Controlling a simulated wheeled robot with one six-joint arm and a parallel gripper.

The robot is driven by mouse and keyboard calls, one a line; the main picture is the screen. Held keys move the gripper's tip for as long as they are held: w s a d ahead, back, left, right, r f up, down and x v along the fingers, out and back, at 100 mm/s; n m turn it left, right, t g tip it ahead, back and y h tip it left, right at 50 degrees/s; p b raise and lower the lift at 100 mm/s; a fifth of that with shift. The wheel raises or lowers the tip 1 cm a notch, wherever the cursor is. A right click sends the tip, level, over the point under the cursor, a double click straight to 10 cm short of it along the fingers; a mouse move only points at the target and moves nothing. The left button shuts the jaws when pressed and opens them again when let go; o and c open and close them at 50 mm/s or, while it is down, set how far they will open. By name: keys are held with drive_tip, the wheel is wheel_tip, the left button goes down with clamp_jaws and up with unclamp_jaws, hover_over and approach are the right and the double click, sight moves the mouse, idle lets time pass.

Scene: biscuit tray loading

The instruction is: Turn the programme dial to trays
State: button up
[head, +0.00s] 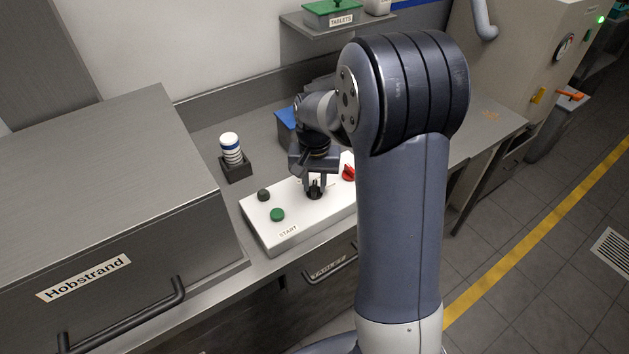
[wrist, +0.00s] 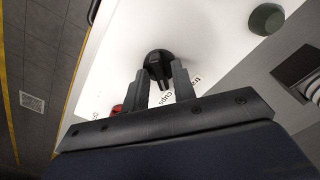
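The white control panel (head: 291,234) lies on the steel counter. Its black programme dial (head: 315,191) is under my gripper (head: 317,185). In the wrist view the dial (wrist: 157,62) sits between the tips of my two fingers (wrist: 160,72), which stand apart on either side of it. I cannot tell whether either finger touches it. Printed words beside the dial are partly hidden by the fingers; "trays" and "cups" can be partly read, upside down. The dial's exact setting is unclear.
The panel also carries a green button (head: 277,215) by START, a dark knob (head: 264,195) and a red switch (head: 349,173). A black holder (head: 236,170) with a stack of white and blue discs stands behind. The Hobstrand machine (head: 100,200) fills the left.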

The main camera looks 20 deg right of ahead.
clamp_jaws()
drive_tip(key=shift+n, duration=0.3)
drive_tip(key=n, duration=0.3)
drive_tip(key=shift+n+b, duration=0.4)
drive_tip(key=shift+n, duration=1.6)
drive_tip(key=shift+o, duration=1)
unclamp_jaws()
drive_tip(key=shift+r, duration=0.1)
